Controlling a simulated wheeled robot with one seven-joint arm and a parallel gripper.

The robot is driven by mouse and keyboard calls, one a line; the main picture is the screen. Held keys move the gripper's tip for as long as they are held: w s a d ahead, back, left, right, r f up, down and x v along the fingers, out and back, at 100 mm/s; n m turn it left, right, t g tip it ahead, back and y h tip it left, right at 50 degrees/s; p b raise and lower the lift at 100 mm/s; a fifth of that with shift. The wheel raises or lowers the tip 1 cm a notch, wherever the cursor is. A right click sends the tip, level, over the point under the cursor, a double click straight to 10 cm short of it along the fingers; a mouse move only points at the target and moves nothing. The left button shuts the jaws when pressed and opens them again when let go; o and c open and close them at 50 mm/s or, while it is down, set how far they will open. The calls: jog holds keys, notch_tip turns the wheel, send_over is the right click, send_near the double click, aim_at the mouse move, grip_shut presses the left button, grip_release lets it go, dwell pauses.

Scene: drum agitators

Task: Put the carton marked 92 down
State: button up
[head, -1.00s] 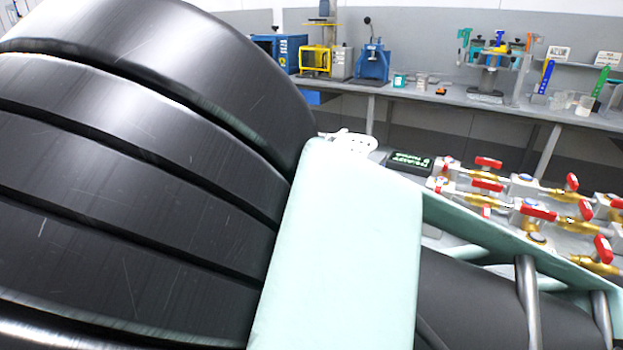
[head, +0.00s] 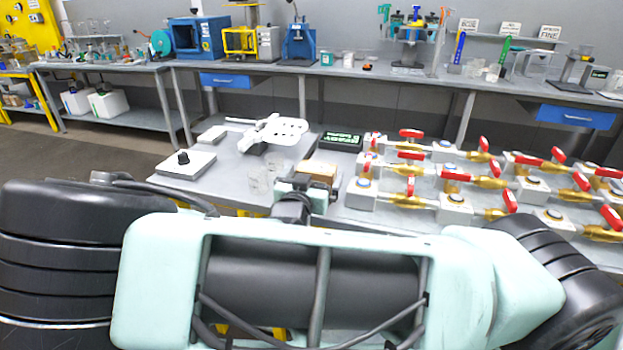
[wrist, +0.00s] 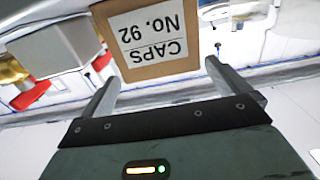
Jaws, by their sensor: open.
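The carton is a small brown box, seen in the head view (head: 318,170) at the near bench, just beyond my gripper. In the wrist view the carton (wrist: 150,62) shows upside down, with a white label reading "CAPS No. 92". My gripper (wrist: 162,74) is open, its two fingertips at the near edge of the carton, one towards each side. In the head view my gripper hides the carton's lower part. I cannot tell whether its underside rests on the bench.
The grey bench (head: 228,175) holds clear beakers (head: 260,180) left of the carton and a white bracket-like part (head: 275,132) behind. A dark sign (head: 342,140) stands behind right. Red-handled valves (head: 440,178) crowd the right. Some bench at left is bare.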

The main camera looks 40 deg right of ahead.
jog(key=p+x, duration=0.1)
jog(key=x, duration=0.3)
jog(key=shift+w, duration=0.15)
jog(key=c, duration=1.1)
